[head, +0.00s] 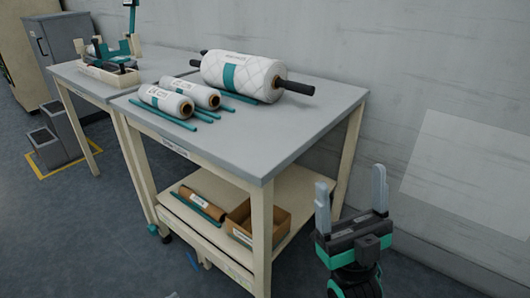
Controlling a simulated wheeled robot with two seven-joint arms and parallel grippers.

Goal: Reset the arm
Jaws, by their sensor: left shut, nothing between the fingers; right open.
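My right gripper (351,205) is at the lower right, in front of the table's right end. Its two grey fingers point up and stand wide apart, with nothing between them. It is clear of the table. My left gripper is not in view. A large white quilted roll (240,75) with a teal band and dark end handles lies at the back of the grey table (260,140). Two smaller white wadding rolls (166,101) and (199,94) lie in front of it, with several teal rods (163,115) beside them.
The lower shelf (285,225) holds a brown roll (202,203) and an open cardboard box (255,218). A second table (75,73) at left carries a cream tray (110,75) with a teal fixture. Grey bins (52,140) stand on the floor. A wall (430,80) is behind.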

